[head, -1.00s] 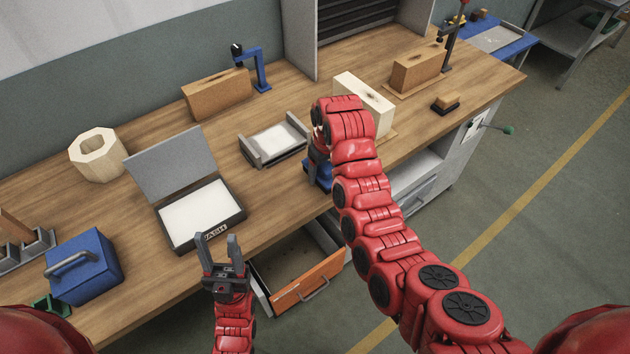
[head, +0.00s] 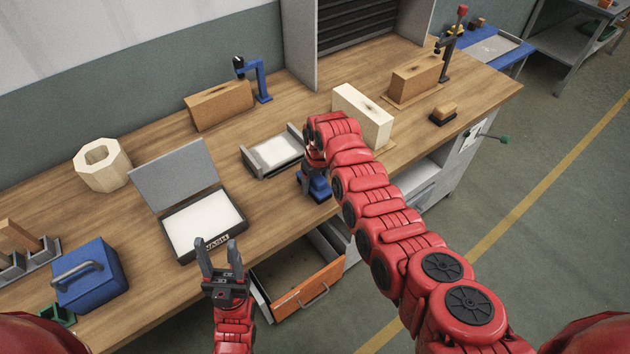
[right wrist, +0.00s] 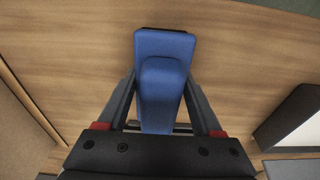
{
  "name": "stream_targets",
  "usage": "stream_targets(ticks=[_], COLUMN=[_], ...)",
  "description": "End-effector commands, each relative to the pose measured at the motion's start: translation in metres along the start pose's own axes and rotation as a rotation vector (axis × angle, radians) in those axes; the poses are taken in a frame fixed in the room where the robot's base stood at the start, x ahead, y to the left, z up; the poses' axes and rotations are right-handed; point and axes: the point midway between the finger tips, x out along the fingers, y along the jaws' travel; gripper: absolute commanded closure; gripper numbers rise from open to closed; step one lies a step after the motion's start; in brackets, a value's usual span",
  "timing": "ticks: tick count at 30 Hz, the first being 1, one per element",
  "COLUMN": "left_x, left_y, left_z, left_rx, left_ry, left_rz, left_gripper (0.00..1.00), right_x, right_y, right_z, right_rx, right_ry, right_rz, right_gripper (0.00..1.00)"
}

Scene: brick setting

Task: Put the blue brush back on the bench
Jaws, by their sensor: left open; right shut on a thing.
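The blue brush (head: 319,192) is at the front edge of the wooden bench (head: 290,222), under my right gripper (head: 314,170). In the right wrist view the blue brush (right wrist: 163,80) sits between the two fingers of my right gripper (right wrist: 162,100), which is shut on it. Wood grain of the bench shows close beyond it. I cannot tell whether the brush touches the bench top. My left gripper (head: 220,254) is open and empty, its fingers pointing up, in front of the bench near the open drawer.
An open orange-fronted drawer (head: 308,290) juts out below the bench edge. On the bench stand a grey tray (head: 250,168), an open box with a lid (head: 176,237), a pale block (head: 362,116), a blue toolbox (head: 90,276) and a small brush with a tan top (head: 444,111).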

Motion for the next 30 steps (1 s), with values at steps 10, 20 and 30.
stream_targets(ticks=[10, 20, 30], left_x=[-0.003, -0.003, -0.007], left_y=[0.000, 0.000, 0.000], left_z=[0.001, 0.001, 0.001], left_rx=[0.000, 0.000, 0.000], left_ry=[0.000, 0.000, 0.000], left_rz=[0.000, 0.000, 0.000], left_gripper=[0.50, 0.50, 0.50], right_x=[0.004, 0.004, -0.018], right_y=[0.000, 0.000, 0.001], right_z=[0.001, 0.001, -0.001], right_rx=[0.000, 0.000, -0.001], right_ry=[-0.001, -0.001, 0.003], right_rz=[0.000, 0.000, 0.002], right_gripper=[0.17, 0.03, 0.03])
